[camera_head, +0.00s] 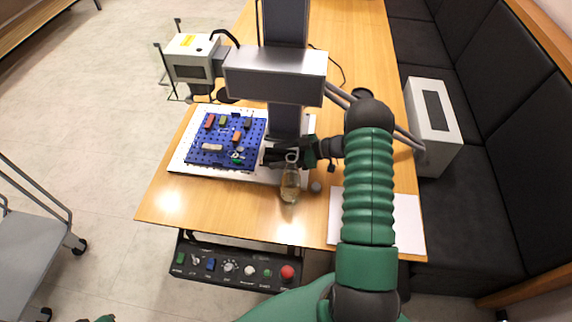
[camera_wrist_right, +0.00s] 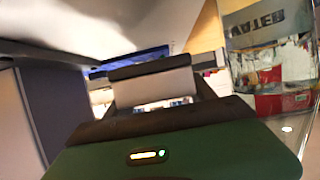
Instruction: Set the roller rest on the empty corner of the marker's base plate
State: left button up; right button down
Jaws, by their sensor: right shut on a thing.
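My right gripper (camera_head: 282,157) is low over the right front part of the marker's white base plate (camera_head: 181,163), beside the foot of the grey column. It is shut on a small piece that the fingers mostly hide in the head view. In the right wrist view a grey block, which I take for the roller rest (camera_wrist_right: 150,80), shows between the dark fingers. I cannot tell whether it touches the plate. A blue perforated board (camera_head: 212,155) with several small coloured blocks covers the left part of the plate.
A clear labelled container (camera_wrist_right: 270,50) fills the right of the wrist view. The marker's column and head (camera_head: 275,75) rise behind. A control panel (camera_head: 235,265) hangs below the table's front edge.

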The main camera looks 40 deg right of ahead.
jog(key=f, duration=0.2)
jog(key=d+f, duration=0.1)
jog(key=f, duration=0.1)
jog(key=shift+s+f, duration=0.2)
jog(key=shift+f, duration=0.15)
jog(key=shift+d+f, duration=0.15)
jog(key=shift+d, duration=0.15)
jog(key=c, duration=0.6)
grip_release()
jog(key=shift+a, duration=0.15)
jog(key=shift+o, duration=1.1)
jog(key=shift+w+a, duration=0.1)
jog(key=shift+a, duration=0.1)
jog(key=shift+o, duration=0.3)
jog(key=shift+a, duration=0.2)
jog(key=shift+d, duration=0.2)
jog(key=v, duration=1.2)
jog(key=shift+b, duration=0.3)
jog(key=shift+d, duration=0.1)
